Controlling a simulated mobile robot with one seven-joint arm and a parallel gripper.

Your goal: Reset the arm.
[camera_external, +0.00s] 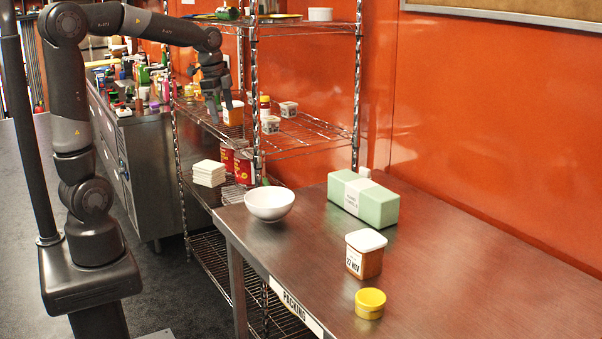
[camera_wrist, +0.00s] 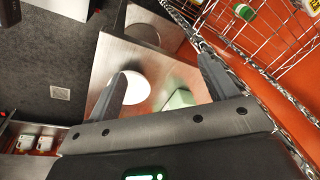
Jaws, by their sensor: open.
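My gripper (camera_external: 222,102) hangs from my outstretched arm in the external view, in front of the middle of the wire shelf. In the wrist view my gripper (camera_wrist: 165,85) has its two fingers wide apart with nothing between them near the tips. Beyond the fingers, well below, the white bowl (camera_wrist: 136,91) and the green box (camera_wrist: 180,99) show on the steel table. My arm reaches from its column at the left over to the shelf, with the gripper pointing down.
The wire shelf (camera_external: 290,135) holds small tubs close to my gripper. A crowded counter (camera_external: 145,120) stands behind.

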